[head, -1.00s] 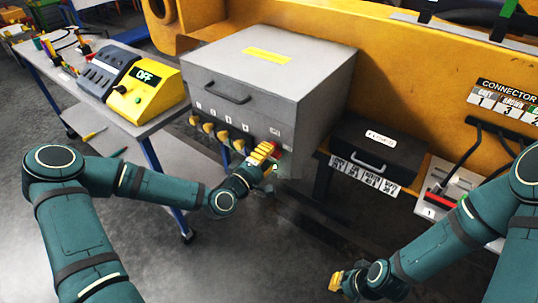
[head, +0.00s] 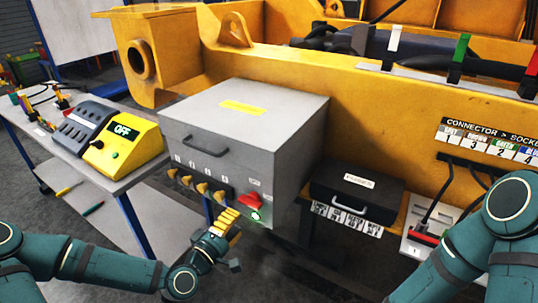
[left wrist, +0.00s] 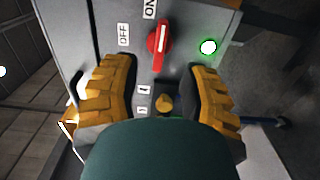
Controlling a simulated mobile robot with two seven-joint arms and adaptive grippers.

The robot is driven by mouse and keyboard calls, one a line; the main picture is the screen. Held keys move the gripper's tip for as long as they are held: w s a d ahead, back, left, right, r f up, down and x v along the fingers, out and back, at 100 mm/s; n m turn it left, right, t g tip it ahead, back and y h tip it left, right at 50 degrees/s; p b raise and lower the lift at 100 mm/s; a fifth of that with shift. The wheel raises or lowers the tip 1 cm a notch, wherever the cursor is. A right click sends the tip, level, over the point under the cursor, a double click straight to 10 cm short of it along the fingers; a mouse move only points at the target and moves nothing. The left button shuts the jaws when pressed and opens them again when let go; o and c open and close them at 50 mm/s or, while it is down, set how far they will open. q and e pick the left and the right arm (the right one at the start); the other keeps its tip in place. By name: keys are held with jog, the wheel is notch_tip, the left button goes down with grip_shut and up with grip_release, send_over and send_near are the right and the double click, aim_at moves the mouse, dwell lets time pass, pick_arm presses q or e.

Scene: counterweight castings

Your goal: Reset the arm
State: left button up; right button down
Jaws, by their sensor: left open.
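My left gripper (head: 226,222) is open and empty in front of the lower front of the grey electrical box (head: 290,150). In the left wrist view its two yellow fingers (left wrist: 160,95) stand apart, with the red rotary switch (left wrist: 159,45) beyond and between them. The switch lies between an OFF label (left wrist: 124,34) and an ON label (left wrist: 150,8). A green lamp (left wrist: 208,47) glows beside it. In the head view the red switch (head: 249,201) and lit green lamp (head: 255,215) are just right of the gripper. My right gripper is out of view.
A row of yellow knobs (head: 203,189) lines the box's front. A yellow unit reading OFF (head: 128,145) stands on the cart at left. A black case (head: 355,190) sits right of the box. A yellow steel frame (head: 390,100) runs behind.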

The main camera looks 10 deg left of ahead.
pick_arm(q)
jog(key=s+d+f+m+g+h, duration=0.25)
jog(key=d+f+m+g, duration=0.2)
jog(key=d+f, duration=0.3)
jog(key=s+d+f+m+g+y, duration=0.1)
jog(key=s+f+m+g+y, duration=0.4)
jog(key=s+f+g, duration=0.6)
jog(key=shift+s+d+f+m, duration=0.3)
jog(key=shift+s+f+m, duration=0.4)
jog(key=shift+s+m, duration=0.55)
